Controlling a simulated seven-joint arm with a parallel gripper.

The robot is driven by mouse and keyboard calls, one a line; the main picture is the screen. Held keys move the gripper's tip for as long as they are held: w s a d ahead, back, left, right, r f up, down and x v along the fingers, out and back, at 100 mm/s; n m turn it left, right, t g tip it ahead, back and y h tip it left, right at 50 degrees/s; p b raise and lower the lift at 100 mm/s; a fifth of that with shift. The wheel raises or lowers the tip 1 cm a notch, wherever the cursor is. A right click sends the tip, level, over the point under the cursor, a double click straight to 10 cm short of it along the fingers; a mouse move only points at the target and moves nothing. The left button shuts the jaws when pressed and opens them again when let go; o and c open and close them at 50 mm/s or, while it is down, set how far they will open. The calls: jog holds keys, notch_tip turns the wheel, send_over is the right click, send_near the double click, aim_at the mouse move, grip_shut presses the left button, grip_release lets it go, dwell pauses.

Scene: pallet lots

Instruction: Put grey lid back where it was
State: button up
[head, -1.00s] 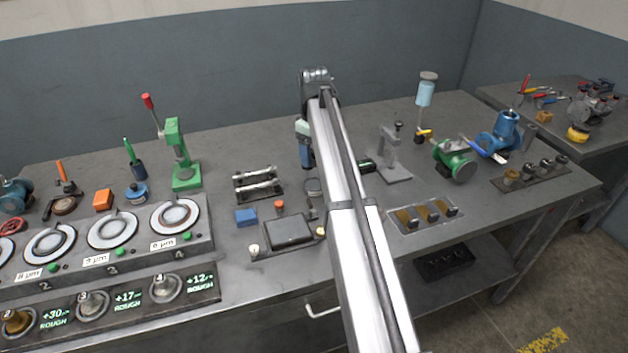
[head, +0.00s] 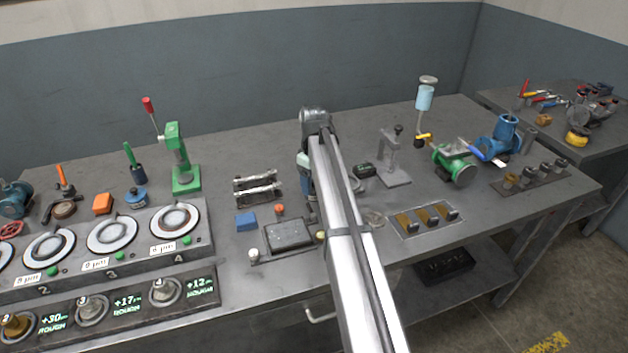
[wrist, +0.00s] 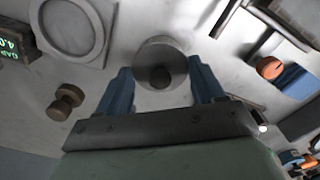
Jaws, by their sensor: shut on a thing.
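The grey lid (wrist: 160,55) is a round disc with a dark knob at its centre. In the wrist view it sits between the two blue fingers of my gripper (wrist: 161,82), which is shut on its knob. In the head view my gripper (head: 308,188) points down just behind the dark flat plate (head: 288,234). The lid cannot be made out there, and the arm covers part of the bench. I cannot tell whether the lid touches anything below.
A square plate with a round face (wrist: 72,28) and a brass knob (wrist: 65,103) lie beside the lid. The blue block (head: 246,222) and orange knob (head: 280,209) are to the left. A grey stand (head: 393,160) and brass-pocket tray (head: 425,219) are right.

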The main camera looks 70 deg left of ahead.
jog(key=shift+f, duration=0.1)
jog(key=o, duration=1)
notch_tip(320, 180, up, 12)
jog(key=shift+r, duration=0.1)
dwell(0.5)
